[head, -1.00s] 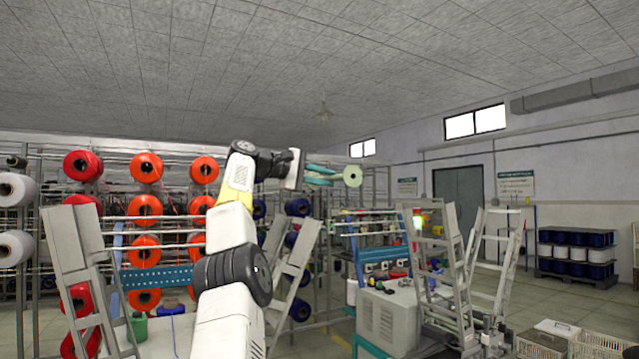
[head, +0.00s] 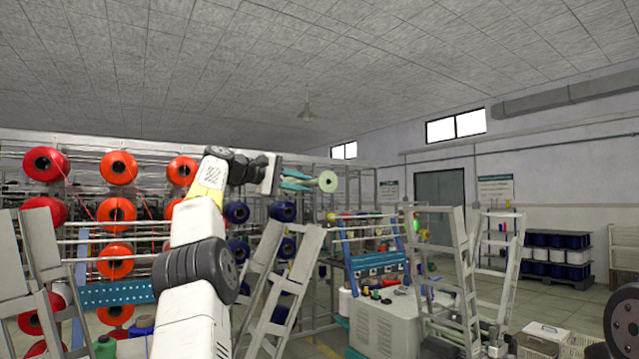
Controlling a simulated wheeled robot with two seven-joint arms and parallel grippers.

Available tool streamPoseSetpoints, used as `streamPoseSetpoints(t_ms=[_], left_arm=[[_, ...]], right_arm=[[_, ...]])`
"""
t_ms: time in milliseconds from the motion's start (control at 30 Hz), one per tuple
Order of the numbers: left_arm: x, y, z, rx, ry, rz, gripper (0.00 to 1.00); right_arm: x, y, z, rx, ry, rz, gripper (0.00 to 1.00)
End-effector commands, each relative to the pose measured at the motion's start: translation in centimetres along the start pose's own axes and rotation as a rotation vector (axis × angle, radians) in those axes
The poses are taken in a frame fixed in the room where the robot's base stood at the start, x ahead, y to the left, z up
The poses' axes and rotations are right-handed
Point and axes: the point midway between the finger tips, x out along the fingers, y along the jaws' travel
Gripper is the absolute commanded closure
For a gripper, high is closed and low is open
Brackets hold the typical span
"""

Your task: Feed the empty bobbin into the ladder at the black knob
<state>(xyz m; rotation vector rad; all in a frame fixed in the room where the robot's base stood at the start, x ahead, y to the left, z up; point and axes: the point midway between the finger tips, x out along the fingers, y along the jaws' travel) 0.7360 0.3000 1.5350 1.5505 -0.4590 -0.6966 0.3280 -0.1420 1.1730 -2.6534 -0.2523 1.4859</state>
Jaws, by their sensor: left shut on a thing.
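My left gripper (head: 300,181) is raised in the middle of the head view, with teal fingers pointing right. It is shut on a pale green, round-ended bobbin (head: 328,181), held in the air with its flat face towards me. Grey ladder-like frames stand below: one at the left (head: 42,260), one in the middle (head: 288,285), and a pair at the right (head: 447,265). The bobbin is apart from all of them. I cannot make out a black knob for certain. My right gripper is not in view.
A rack with red spools (head: 117,167) fills the left. A grey machine cabinet (head: 383,325) stands between the middle and right ladders. A stack of blue and white spools (head: 555,255) and a white crate (head: 548,335) are at the right. Some floor there is clear.

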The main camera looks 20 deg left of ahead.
Motion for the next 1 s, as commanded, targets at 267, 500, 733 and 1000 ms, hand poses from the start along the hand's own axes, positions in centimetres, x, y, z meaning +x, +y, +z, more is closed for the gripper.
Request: streamPoseSetpoints(t_ms=[267,500,733,1000], left_arm=[[-0.6,-2.0,0.2,-0.008,0.008,-0.003,1.00],[-1.5,-5.4,0.1,-0.008,0.006,-0.002,1.00],[-1.6,-6.2,0.1,-0.003,0.006,0.000,1.00],[-1.8,-6.1,0.3,-0.003,0.005,0.000,1.00]], right_arm=[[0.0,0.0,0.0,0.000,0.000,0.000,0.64],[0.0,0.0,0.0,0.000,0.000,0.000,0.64],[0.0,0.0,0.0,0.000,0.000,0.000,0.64],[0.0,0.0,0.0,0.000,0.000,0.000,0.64]])
